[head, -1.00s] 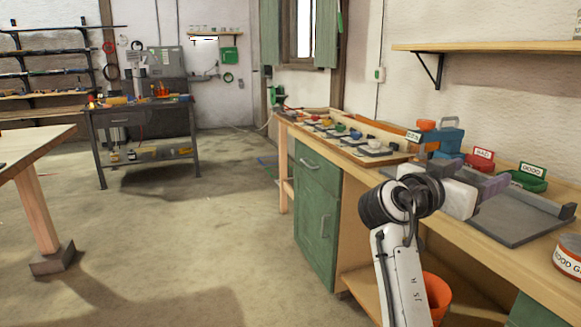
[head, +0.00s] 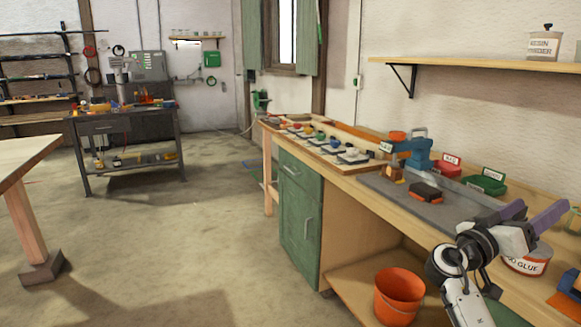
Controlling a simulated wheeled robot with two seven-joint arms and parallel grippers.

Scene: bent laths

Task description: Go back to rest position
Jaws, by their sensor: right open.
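My right gripper (head: 541,207) is at the lower right in the head view, with its two purple fingers spread apart and nothing between them. It is in front of the workbench's (head: 352,183) right part, close to the white glue tin (head: 526,266), which it partly hides. I cannot tell its exact height above the bench top. A dark block with orange edges (head: 426,192) lies on the grey board (head: 384,186), apart from the gripper. My left gripper is not in view.
A red bin (head: 447,167) and a green bin (head: 485,184) stand against the wall. A shelf (head: 470,64) with a resin powder jar (head: 543,45) hangs above. An orange bucket (head: 399,296) stands under the bench. The floor to the left is open.

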